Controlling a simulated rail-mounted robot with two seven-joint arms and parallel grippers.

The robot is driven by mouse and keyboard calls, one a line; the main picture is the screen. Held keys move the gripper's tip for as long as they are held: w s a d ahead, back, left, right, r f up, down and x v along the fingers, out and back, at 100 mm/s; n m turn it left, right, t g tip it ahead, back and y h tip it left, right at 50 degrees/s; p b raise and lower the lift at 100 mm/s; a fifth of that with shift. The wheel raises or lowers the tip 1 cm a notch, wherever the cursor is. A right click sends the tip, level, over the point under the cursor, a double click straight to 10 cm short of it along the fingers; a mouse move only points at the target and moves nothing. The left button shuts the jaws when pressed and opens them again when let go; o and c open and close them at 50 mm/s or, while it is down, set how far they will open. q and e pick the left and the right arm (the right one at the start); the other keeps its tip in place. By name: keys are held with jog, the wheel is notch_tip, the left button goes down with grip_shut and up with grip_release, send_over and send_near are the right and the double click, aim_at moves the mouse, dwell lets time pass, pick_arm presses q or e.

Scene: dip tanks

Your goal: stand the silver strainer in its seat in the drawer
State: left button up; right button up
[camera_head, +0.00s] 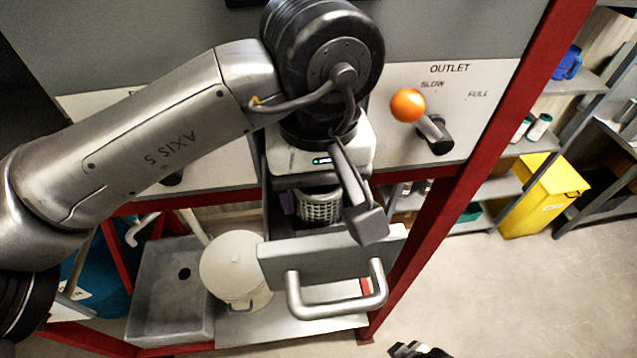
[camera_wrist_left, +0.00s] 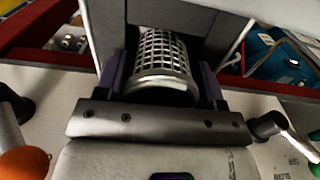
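The silver strainer (camera_head: 320,206) is a perforated metal cylinder, seen below my left wrist and behind the drawer front in the head view. In the left wrist view the strainer (camera_wrist_left: 163,58) has its rim towards the gripper and its lattice wall running down between grey walls. My left gripper (camera_wrist_left: 163,82) has its purple fingers on both sides of the strainer, closed against it. The drawer (camera_head: 325,256) is pulled out, with a grey front and bar handle. Its seat is hidden by my wrist and the strainer. A dark piece at the bottom edge seems to be my right gripper (camera_head: 418,350), mostly cut off.
An orange knob (camera_head: 407,105) on a lever stands on the outlet panel right of my wrist. A red frame post (camera_head: 465,190) runs down to its right. A white lidded pot (camera_head: 234,268) and grey basin (camera_head: 168,295) stand below left. A yellow bin (camera_head: 540,195) is farther right.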

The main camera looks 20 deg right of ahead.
pick_arm(q)
jog(key=shift+o, duration=1.3)
jog(key=shift+r, duration=0.15)
notch_tip(320, 180, up, 12)
jog(key=shift+b, duration=0.4)
dwell(0.5)
